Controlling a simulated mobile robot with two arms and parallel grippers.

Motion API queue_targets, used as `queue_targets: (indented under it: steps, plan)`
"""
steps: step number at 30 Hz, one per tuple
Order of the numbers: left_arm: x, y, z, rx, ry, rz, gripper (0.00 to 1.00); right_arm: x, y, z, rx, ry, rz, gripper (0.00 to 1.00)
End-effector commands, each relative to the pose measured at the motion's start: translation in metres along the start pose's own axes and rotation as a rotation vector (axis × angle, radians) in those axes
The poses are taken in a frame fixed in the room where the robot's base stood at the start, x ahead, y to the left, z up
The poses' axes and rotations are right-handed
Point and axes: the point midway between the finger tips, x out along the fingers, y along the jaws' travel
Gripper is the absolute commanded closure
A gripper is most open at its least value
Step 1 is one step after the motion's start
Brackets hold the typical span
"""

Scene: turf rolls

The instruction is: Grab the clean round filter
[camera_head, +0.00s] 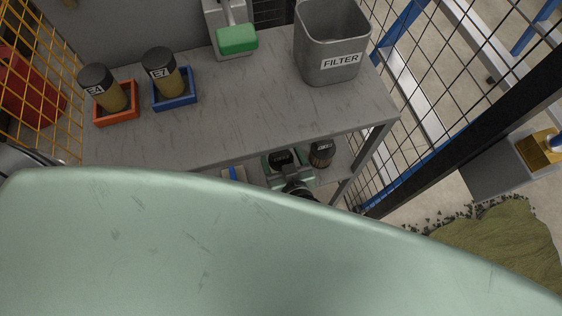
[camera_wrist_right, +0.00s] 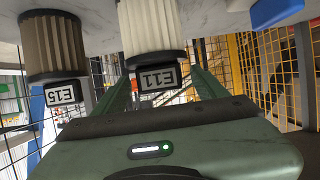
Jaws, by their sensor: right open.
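In the right wrist view, which looks upside down, a pale, clean-looking round filter (camera_wrist_right: 152,25) has a black end cap with the label E11. A brown, dirty-looking round filter (camera_wrist_right: 52,45) labelled E15 stands beside it. My right gripper (camera_wrist_right: 163,78) is open, its green fingers on either side of the clean filter's labelled cap; I cannot tell whether they touch it. In the head view, the right gripper (camera_head: 290,182) is at the lower shelf, partly hidden by my green body. A dark-capped filter (camera_head: 321,153) stands to its right. My left gripper is not in view.
The grey upper shelf (camera_head: 235,120) holds a metal bin (camera_head: 333,45) marked FILTER, canisters E4 (camera_head: 103,88) and E7 (camera_head: 162,74) in red and blue trays, and a green-padded device (camera_head: 237,40). Mesh fencing (camera_head: 440,70) stands on the right.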

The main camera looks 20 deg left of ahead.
Motion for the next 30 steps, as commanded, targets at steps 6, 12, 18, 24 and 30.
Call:
queue_targets:
  steps: [6,12,18,24,30]
  plan:
    - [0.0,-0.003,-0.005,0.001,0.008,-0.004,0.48,0.001,0.0,0.0,0.0,0.0,0.0,0.27]
    - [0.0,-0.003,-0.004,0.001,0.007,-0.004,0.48,0.001,0.0,0.0,0.0,0.0,0.0,0.83]
    - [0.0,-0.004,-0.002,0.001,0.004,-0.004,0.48,0.001,0.0,0.0,0.0,0.001,0.0,1.0]
    - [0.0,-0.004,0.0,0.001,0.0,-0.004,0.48,0.0,0.0,-0.001,0.0,0.001,0.0,1.0]
    - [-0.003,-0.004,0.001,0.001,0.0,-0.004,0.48,-0.004,0.0,-0.013,0.0,0.002,0.0,1.0]
